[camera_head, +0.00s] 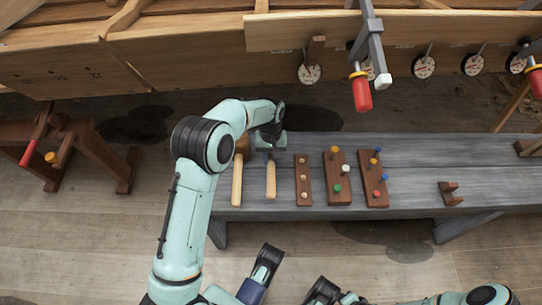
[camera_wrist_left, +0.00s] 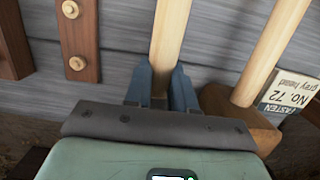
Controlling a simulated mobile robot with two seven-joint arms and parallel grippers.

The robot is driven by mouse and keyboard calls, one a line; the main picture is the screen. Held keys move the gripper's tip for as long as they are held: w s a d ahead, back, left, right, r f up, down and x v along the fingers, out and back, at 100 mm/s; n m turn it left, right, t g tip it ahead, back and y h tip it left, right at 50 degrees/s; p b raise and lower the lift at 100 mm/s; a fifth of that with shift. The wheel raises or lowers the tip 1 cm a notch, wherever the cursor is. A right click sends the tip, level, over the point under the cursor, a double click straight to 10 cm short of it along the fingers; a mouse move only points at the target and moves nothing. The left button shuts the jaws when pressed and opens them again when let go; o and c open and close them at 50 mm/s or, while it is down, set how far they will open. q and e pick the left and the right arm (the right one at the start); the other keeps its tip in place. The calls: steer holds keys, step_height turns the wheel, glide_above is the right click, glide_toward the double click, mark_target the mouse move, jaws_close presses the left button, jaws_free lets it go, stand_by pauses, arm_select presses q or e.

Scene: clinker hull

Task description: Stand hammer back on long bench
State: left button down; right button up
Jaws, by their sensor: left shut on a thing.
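My left gripper (camera_head: 270,150) is over the left end of the long grey bench (camera_head: 415,180). In the left wrist view its blue fingers (camera_wrist_left: 162,88) are shut around a pale wooden handle (camera_wrist_left: 170,35), which I take to be the hammer's. In the head view this handle (camera_head: 270,182) runs from the gripper toward the bench's near edge. The hammer's head is hidden by the gripper. I cannot tell whether the hammer touches the bench. At bottom centre, a dark end of my right arm (camera_head: 320,291) shows partly; its fingers are unclear.
A wooden mallet (camera_head: 237,182) lies close on the left, its brown head (camera_wrist_left: 235,115) beside a label (camera_wrist_left: 290,92). Pegged brown blocks (camera_head: 337,178) stand to the right. A clamp with a red handle (camera_head: 362,94) hangs from the hull plank. The bench's middle right is mostly bare.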

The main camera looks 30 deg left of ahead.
arm_select(q)
steer(key=shift+f, duration=0.45)
steer(key=c, duration=0.9)
jaws_free()
steer(key=shift+o, duration=0.2)
step_height(320, 180, up, 8)
steer(key=p, duration=0.4)
steer(key=shift+r+p, duration=0.1)
steer(key=shift+p, duration=0.25)
